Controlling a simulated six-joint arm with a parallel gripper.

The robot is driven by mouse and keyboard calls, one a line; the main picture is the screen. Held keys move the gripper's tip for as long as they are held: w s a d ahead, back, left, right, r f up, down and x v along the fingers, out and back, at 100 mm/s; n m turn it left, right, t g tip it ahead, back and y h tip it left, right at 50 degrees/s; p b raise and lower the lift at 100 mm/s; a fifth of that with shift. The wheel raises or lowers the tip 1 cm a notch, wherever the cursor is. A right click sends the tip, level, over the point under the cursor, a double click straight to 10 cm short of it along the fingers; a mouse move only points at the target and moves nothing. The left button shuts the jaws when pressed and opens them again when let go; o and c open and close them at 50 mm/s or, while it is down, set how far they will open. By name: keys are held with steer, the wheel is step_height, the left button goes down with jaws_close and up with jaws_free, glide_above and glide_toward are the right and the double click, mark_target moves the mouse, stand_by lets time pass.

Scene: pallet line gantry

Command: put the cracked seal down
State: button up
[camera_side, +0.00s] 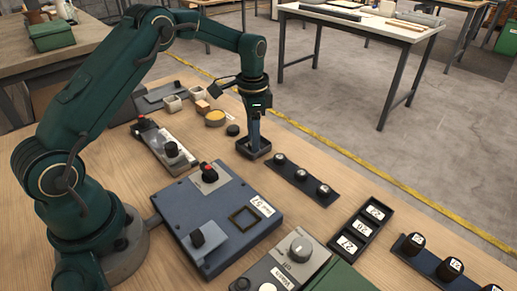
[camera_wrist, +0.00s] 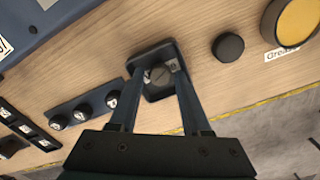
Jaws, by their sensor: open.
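A small dark round piece (camera_wrist: 160,77), which looks like the seal, lies in a small black tray (camera_wrist: 148,52) in the wrist view. I cannot make out a crack for sure. My gripper (camera_wrist: 157,72) is open, its two fingers reaching down into the tray on either side of the piece. I cannot tell whether they touch it. In the side view my gripper (camera_side: 254,143) points straight down into the same tray (camera_side: 264,154), and the piece is hidden there. Another black disc (camera_wrist: 228,47) lies on the bench beside the tray; it also shows in the side view (camera_side: 232,130).
A blue housing (camera_side: 197,215) with a square recess stands in front. A rail with three black knobs (camera_side: 302,181) lies right of the tray. A yellow-topped grease tin (camera_side: 215,118) stands behind left. A numbered holder (camera_side: 360,229) is at right. Bare wood lies between them.

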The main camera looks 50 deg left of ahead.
steer(key=s+d+r+n+t, duration=0.1)
steer(key=s+d+r, duration=0.1)
steer(key=r, duration=0.7)
steer(key=s+d+r+n+t, duration=0.1)
steer(key=s+r, duration=0.2)
steer(key=r, duration=0.6)
steer(key=s+d+f+n+t, duration=0.1)
steer(key=s+d+n, duration=0.1)
steer(key=s, duration=0.6)
steer(key=s+d+f+n+t, duration=0.2)
steer(key=s, duration=0.6)
steer(key=shift+s+d+f+t, duration=0.3)
